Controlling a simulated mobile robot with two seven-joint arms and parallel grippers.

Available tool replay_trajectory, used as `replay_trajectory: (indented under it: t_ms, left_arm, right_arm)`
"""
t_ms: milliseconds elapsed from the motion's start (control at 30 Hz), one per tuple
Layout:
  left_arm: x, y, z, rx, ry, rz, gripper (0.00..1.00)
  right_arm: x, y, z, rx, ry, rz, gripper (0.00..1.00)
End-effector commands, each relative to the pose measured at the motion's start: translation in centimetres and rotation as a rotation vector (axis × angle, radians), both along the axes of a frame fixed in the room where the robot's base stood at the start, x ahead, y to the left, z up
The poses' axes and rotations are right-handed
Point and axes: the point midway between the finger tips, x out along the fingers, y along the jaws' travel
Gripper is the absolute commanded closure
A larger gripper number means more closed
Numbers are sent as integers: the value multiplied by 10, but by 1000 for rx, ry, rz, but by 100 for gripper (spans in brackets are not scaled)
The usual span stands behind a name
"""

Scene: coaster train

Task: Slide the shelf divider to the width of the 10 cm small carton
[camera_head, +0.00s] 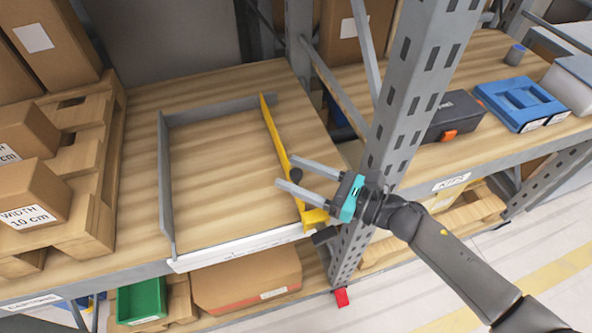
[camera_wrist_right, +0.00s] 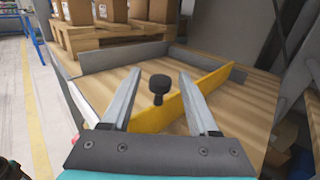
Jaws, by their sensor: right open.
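The yellow shelf divider (camera_head: 277,140) stands on the wooden shelf, at the right of a bay with a grey left wall (camera_head: 165,185) and a grey back rail (camera_head: 205,112). Its black knob (camera_head: 295,174) also shows in the right wrist view (camera_wrist_right: 159,82). My right gripper (camera_head: 286,172) is open, its fingers on either side of the knob; I cannot tell whether they touch it. The small carton (camera_head: 38,187), labelled "WIDTH 10 cm", sits on a pallet to the left. The bay is empty. My left gripper is not in view.
A white strip (camera_head: 240,248) runs along the shelf's front edge. A grey perforated upright (camera_head: 405,100) stands right of the bay, close to my right gripper. A wooden pallet (camera_head: 95,200) borders the bay's left. A blue case (camera_head: 522,102) lies on the right shelf.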

Motion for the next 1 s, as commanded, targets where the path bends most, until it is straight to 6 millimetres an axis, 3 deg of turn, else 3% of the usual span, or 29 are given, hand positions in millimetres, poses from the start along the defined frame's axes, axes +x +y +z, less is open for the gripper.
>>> replay_trajectory:
  t_ms: [333,867,1000]
  left_arm:
    - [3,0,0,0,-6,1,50]
    - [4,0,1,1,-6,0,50]
    - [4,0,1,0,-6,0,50]
  right_arm:
    - [2,3,0,-1,0,0,41]
    - [2,3,0,-1,0,0,100]
    - [2,3,0,-1,0,0,100]
